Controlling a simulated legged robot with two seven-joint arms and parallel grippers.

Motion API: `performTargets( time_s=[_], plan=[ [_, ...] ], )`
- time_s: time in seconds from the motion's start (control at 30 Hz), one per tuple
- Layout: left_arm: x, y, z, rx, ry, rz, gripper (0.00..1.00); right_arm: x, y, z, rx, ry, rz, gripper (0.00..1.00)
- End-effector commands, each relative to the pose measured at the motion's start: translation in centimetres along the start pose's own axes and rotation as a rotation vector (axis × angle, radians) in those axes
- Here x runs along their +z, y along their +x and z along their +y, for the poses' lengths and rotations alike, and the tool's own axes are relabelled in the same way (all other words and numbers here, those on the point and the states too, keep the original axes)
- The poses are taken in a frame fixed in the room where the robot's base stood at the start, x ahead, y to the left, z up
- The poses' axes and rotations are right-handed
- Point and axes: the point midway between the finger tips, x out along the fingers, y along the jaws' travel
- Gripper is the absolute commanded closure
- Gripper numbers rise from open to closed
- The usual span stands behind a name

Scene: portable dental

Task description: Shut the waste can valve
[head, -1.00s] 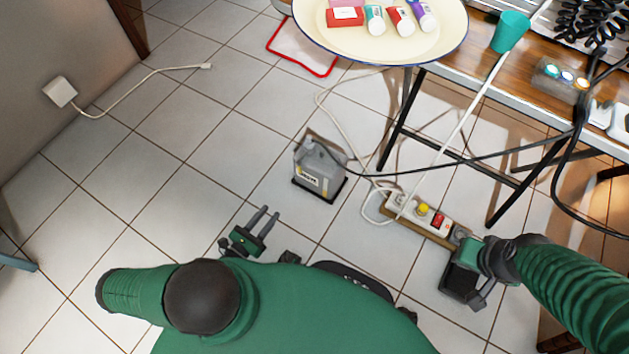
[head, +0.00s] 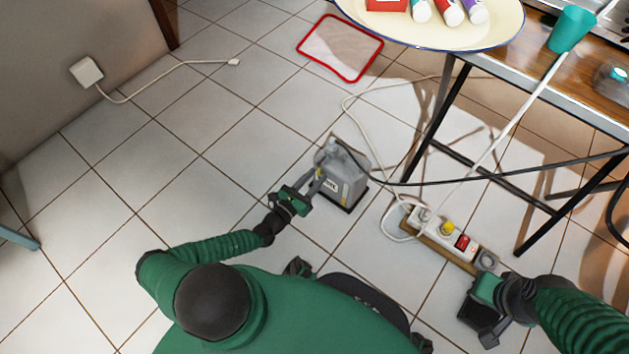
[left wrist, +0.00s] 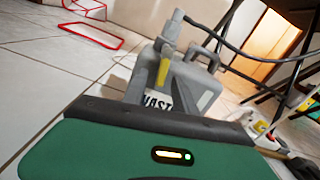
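The grey waste can (head: 347,182) stands upright on the tiled floor. In the left wrist view, the can (left wrist: 205,88) shows a partly hidden label. Its grey valve (left wrist: 168,42) with a yellow lever (left wrist: 163,72) stands on the near upper side; I cannot tell the valve's setting. My left gripper (head: 319,172) is open, its fingers apart at the can's left side near the valve. I cannot tell whether they touch it. My right gripper (head: 484,322) hangs low at the lower right, and its finger opening is unclear.
A power strip (head: 447,240) lies right of the can, with a white cable looping nearby. A black hose (head: 480,178) runs from the can to the right. Table legs (head: 436,120) stand behind. A red-edged mat (head: 341,48) lies farther back. Floor to the left is mostly clear.

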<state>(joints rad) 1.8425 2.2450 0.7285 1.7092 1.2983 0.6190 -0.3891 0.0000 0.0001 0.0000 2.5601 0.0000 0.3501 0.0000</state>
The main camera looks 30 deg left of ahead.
Motion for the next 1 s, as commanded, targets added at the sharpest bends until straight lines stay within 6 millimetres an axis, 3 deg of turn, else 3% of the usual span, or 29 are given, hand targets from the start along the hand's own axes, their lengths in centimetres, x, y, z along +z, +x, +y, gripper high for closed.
performTargets(
  time_s=[0.2, 0.47, 1.0],
  plan=[
    [0.07, 0.02, -0.03, 0.000, 0.000, 0.000, 0.68, -0.02, -0.06, 0.00, 0.000, 0.000, 0.000, 1.00],
    [0.05, 0.00, -0.01, 0.000, 0.000, 0.000, 1.00, -0.02, -0.06, 0.00, 0.000, 0.000, 0.000, 1.00],
    [0.24, -0.03, -0.14, 0.001, -0.045, 0.000, 1.00, -0.18, -0.75, 0.00, 0.000, 0.000, 0.000, 1.00]
  ],
)
